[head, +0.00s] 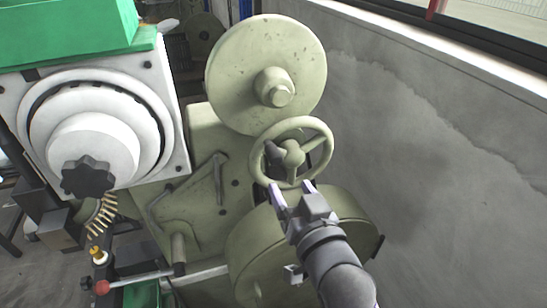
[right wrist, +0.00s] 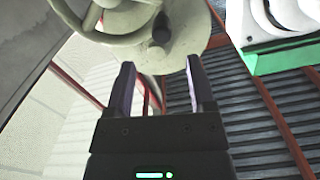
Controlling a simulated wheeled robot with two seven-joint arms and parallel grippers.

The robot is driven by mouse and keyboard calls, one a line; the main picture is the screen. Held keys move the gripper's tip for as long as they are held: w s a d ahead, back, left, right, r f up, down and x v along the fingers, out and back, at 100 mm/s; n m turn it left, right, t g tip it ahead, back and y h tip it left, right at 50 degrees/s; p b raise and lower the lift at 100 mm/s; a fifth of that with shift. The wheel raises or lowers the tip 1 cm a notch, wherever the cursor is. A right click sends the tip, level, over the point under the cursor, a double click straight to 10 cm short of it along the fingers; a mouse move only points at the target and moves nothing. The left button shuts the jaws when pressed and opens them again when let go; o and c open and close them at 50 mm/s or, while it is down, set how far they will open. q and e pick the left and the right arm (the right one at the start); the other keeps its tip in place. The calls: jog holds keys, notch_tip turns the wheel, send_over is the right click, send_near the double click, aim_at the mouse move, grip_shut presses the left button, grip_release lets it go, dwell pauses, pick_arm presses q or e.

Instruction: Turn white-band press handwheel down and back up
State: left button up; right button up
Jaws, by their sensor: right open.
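The handwheel (head: 259,166) is a pale olive ring with spokes and a dark knob, on the front of an olive-green press (head: 208,143). I cannot make out a white band on this press. My right gripper (head: 292,189) is open and empty, its fingertips just below the lower rim of the wheel. In the right wrist view the handwheel (right wrist: 118,40) shows at the top, beyond the open fingers of the right gripper (right wrist: 160,66), with nothing between them. I cannot tell whether a fingertip touches the rim. My left gripper is not in view.
A large olive disc (head: 243,75) sits above the handwheel, and a rounded olive housing (head: 257,249) lies below it. A white machine (head: 160,95) with a dark star knob (head: 88,177) stands at left. A red-knobbed lever (head: 140,279) is at lower left. A grey wall (head: 430,150) bounds the right.

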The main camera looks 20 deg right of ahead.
aim_at(278, 162)
jog(key=w, duration=0.3)
jog(key=w+p, duration=0.1)
jog(key=w, duration=0.6)
jog(key=shift+a+r, duration=0.15)
jog(key=shift+r, duration=0.1)
grip_shut()
dwell(0.9)
